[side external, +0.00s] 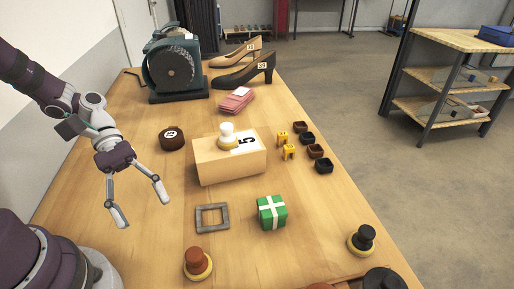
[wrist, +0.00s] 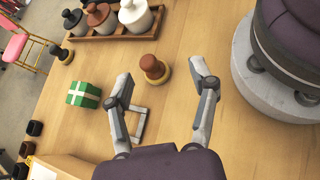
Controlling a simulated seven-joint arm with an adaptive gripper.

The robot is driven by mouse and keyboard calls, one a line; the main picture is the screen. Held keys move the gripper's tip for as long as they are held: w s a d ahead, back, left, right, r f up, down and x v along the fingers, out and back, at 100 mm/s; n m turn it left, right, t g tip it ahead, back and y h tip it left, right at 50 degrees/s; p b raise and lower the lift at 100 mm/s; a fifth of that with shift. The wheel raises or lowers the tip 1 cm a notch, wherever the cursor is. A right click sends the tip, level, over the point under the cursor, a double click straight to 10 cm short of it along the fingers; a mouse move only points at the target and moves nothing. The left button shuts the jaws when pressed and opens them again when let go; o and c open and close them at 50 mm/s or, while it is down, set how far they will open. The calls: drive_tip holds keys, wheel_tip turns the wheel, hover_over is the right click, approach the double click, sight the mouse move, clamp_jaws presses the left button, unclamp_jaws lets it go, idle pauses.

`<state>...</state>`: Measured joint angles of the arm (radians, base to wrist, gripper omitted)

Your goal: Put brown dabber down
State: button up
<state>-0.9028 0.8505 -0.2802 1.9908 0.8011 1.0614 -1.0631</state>
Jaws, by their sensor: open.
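The brown dabber (side external: 198,262) stands upright on the table near the front, its knob up and its yellowish pad down. It also shows in the wrist view (wrist: 152,66), ahead of and between my fingertips. My gripper (side external: 143,208) is open and empty, in the air over the left of the table, apart from the dabber. Its two spread fingers also show in the wrist view (wrist: 161,74).
A grey square frame (side external: 212,218) and a green box with white bands (side external: 272,212) lie nearby. A white dabber (side external: 227,136) stands on a wooden block (side external: 230,168). A black dabber (side external: 361,240) stands at front right. A tray (wrist: 97,41) holds jars.

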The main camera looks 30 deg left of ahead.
drive_tip(key=n+t+h, duration=0.1)
drive_tip(key=n+h, duration=0.1)
drive_tip(key=h, duration=0.1)
drive_tip(key=n+t+h, duration=0.2)
drive_tip(key=n+h, duration=0.1)
drive_tip(key=h, duration=0.1)
approach(188, 250)
drive_tip(key=d, duration=0.3)
drive_tip(key=shift+d+f, duration=0.15)
drive_tip(key=shift+d, duration=0.85)
drive_tip(key=d, duration=0.6)
drive_tip(key=shift+d, duration=0.1)
clamp_jaws()
